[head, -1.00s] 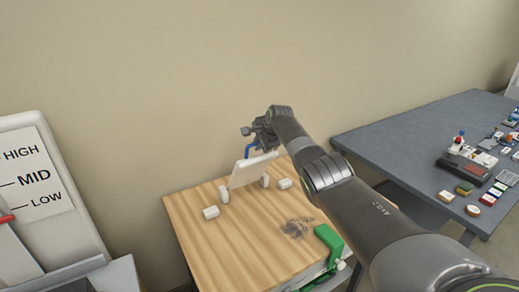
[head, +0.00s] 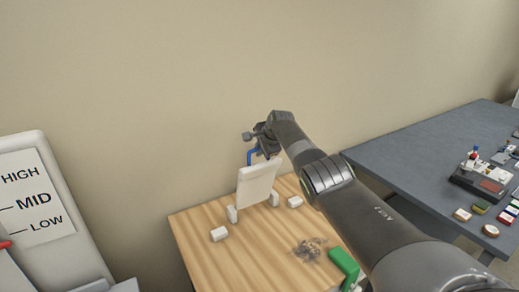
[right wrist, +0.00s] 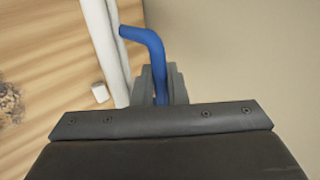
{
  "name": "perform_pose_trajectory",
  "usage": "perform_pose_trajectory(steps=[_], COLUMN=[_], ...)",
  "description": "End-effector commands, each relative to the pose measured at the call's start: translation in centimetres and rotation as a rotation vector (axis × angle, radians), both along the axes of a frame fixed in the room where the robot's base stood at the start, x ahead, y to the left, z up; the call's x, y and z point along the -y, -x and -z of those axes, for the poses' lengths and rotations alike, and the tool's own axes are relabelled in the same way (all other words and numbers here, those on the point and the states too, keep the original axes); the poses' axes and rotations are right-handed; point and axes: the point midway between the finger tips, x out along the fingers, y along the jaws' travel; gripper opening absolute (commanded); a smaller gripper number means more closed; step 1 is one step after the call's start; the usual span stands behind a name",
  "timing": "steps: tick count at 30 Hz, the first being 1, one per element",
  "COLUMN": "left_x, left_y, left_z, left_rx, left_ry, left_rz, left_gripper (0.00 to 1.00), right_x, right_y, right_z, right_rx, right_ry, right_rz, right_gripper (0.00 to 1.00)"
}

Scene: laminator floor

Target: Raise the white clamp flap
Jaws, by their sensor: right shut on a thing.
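The white clamp flap (head: 257,184) stands nearly upright on the wooden table, between two white hinge posts. In the right wrist view the flap (right wrist: 103,50) shows edge-on. A blue bent handle (head: 252,156) joins its upper part; it also shows in the right wrist view (right wrist: 147,42). My right gripper (head: 262,148) is behind the flap's top edge, shut on the blue handle; in the right wrist view its fingers (right wrist: 161,86) close around the handle's lower end. My left gripper is not in view.
Small white blocks (head: 219,234) sit beside the posts on the wooden table (head: 245,260). A dark smudge (head: 309,249) and a green part (head: 344,264) lie near its right side. A grey table (head: 420,160) with several small items stands at right. A level gauge (head: 40,205) stands at left.

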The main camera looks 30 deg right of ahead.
Motion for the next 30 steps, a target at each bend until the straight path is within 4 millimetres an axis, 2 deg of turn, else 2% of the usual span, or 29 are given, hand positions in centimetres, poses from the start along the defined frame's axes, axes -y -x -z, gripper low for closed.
perform_pose_trajectory(steps=[1,7,8,12,21,30], left_x=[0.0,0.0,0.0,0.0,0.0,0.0], left_y=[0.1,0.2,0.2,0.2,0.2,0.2], left_z=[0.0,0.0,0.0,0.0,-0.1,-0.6], left_rx=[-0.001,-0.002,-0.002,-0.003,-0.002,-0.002], left_ry=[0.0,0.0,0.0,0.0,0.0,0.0], left_rz=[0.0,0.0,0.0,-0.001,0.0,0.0], left_gripper=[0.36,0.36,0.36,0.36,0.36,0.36], right_x=[0.0,0.0,0.0,0.0,0.0,0.2], right_y=[-0.3,-0.3,-0.3,-0.3,-0.2,0.6], right_z=[-0.6,-0.8,-0.8,-0.7,-0.6,-1.6], right_rx=[0.015,0.019,0.019,0.018,0.012,0.012], right_ry=[0.002,0.002,0.002,0.002,0.0,0.0], right_rz=[-0.001,-0.001,-0.001,-0.001,0.0,0.0], right_gripper=[0.0,0.0,0.14,0.3,0.3,0.3])
